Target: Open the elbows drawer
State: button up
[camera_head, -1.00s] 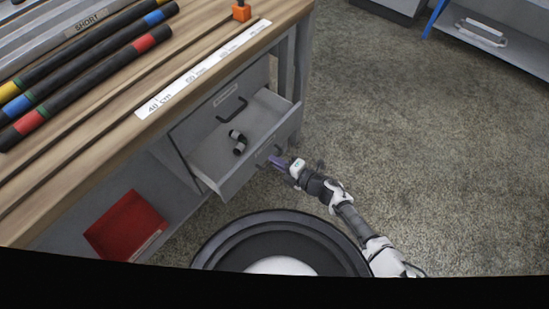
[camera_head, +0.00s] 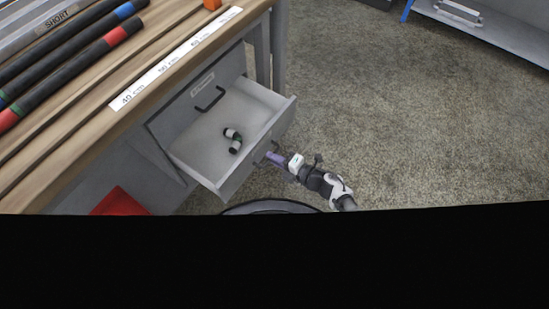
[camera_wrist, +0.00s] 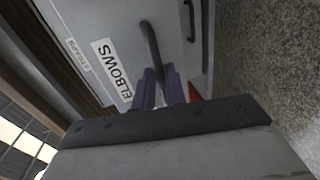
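The elbows drawer (camera_head: 205,165) stands pulled out from the workbench in the head view. A black-and-white elbow piece (camera_head: 234,141) lies inside it. Its front bears the ELBOWS label (camera_wrist: 112,72) in the wrist view. The dark drawer handle (camera_wrist: 151,45) runs between the purple fingers of my gripper (camera_wrist: 160,85). My gripper (camera_head: 270,156) is at the front of the drawer and looks shut on the handle. The fingertips' contact is partly hidden in both views.
A closed drawer (camera_head: 202,86) with a dark handle sits behind the open one. The wooden benchtop (camera_head: 160,30) carries dark pipes with coloured bands (camera_head: 70,62). A red bin (camera_head: 119,203) is on the lower shelf. The floor (camera_head: 400,130) to the right is clear.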

jog(key=o, duration=0.3)
jog(key=shift+o, duration=0.2)
jog(key=v, duration=1.3)
jog(key=shift+s+d+b, duration=0.25)
jog(key=shift+d+b, duration=0.05)
jog(key=shift+b, duration=0.05)
jog(key=shift+a+r, duration=0.1)
jog(key=shift+r, duration=0.1)
